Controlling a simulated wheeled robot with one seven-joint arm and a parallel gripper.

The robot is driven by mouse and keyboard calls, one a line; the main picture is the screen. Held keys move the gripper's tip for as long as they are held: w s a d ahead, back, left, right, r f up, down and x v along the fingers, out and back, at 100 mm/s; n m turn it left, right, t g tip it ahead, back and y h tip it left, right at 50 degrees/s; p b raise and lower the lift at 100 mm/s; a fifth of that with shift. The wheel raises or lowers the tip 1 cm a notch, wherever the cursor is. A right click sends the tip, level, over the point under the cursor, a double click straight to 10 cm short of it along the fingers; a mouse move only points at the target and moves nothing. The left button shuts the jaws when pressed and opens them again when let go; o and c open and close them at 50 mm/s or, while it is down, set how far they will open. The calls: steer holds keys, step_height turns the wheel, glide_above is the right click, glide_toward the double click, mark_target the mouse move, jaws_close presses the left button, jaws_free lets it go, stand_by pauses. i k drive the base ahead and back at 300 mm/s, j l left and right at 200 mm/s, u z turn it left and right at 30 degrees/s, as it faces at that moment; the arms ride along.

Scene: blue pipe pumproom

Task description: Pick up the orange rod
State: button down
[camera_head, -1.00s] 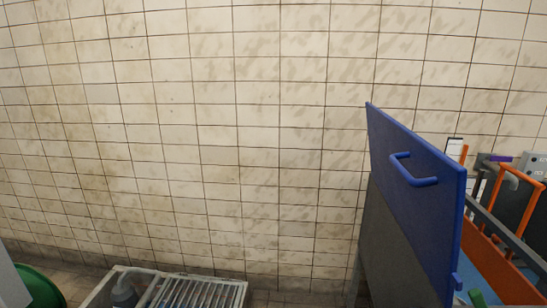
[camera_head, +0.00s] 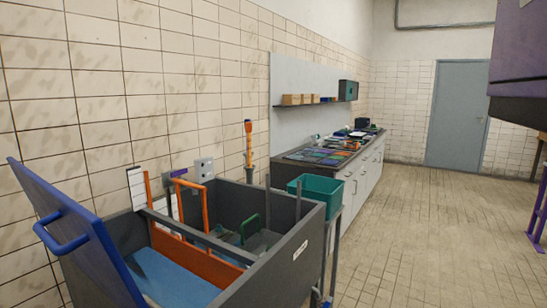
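Several orange upright pieces show at an open grey bin (camera_head: 285,262) in the lower left. A thin orange rod (camera_head: 148,189) stands upright beside a white panel at the bin's back left. An orange bent frame (camera_head: 205,210) rises near the middle. I cannot tell which of these is the task's orange rod. Their lower ends are partly hidden by the bin. My gripper is not in view.
The bin's blue lid (camera_head: 85,245) stands open at the left. A teal crate (camera_head: 322,195) is at the bin's right. A long counter (camera_head: 350,185) runs along the wall. Tiled floor (camera_head: 430,235) is clear toward a grey door (camera_head: 458,115).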

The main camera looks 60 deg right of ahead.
mark_target(248, 126)
steer(key=z, duration=1.35)
